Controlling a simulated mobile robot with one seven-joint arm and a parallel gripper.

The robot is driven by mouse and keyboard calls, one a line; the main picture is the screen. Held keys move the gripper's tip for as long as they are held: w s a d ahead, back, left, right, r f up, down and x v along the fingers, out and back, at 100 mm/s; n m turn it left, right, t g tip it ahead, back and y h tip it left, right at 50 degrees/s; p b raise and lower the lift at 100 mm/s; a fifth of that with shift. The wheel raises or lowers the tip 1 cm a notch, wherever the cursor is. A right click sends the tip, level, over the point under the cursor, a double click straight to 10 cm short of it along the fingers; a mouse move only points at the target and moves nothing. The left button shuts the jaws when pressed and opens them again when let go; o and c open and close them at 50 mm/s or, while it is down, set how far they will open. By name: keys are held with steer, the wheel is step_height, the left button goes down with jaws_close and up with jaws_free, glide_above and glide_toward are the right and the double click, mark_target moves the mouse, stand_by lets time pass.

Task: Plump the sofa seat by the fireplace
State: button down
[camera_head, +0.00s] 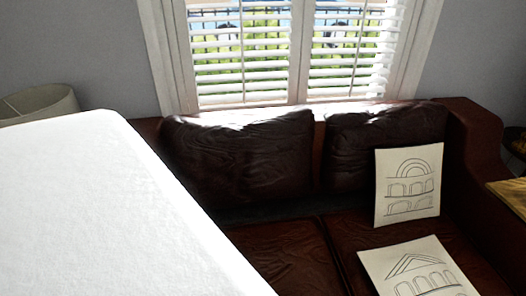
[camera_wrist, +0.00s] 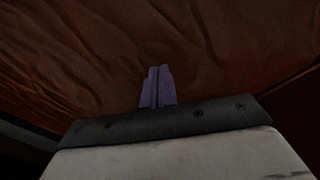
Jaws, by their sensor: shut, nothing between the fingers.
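The dark red-brown leather sofa (camera_head: 476,140) stands below the window in the head view, with two back cushions, the left one (camera_head: 240,158) and the right one (camera_head: 350,150). Its seat has a left part (camera_head: 285,258) and a right part (camera_head: 350,240), split by a seam. In the wrist view, wrinkled brown leather (camera_wrist: 220,60) fills the area beyond my gripper (camera_wrist: 158,72). The fingers are together with nothing between them. I cannot tell whether they touch the leather. A large white part of my own body hides the sofa's left side in the head view. No fireplace shows.
A lampshade (camera_head: 42,104) is at the left. A wooden tabletop (camera_head: 510,192) is at the right edge. The shuttered window (camera_head: 298,55) is behind.

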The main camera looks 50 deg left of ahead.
steer(key=shift+r+p, duration=1.55)
steer(key=shift+p, duration=0.25)
step_height(320, 180, up, 6)
steer(key=p, duration=0.5)
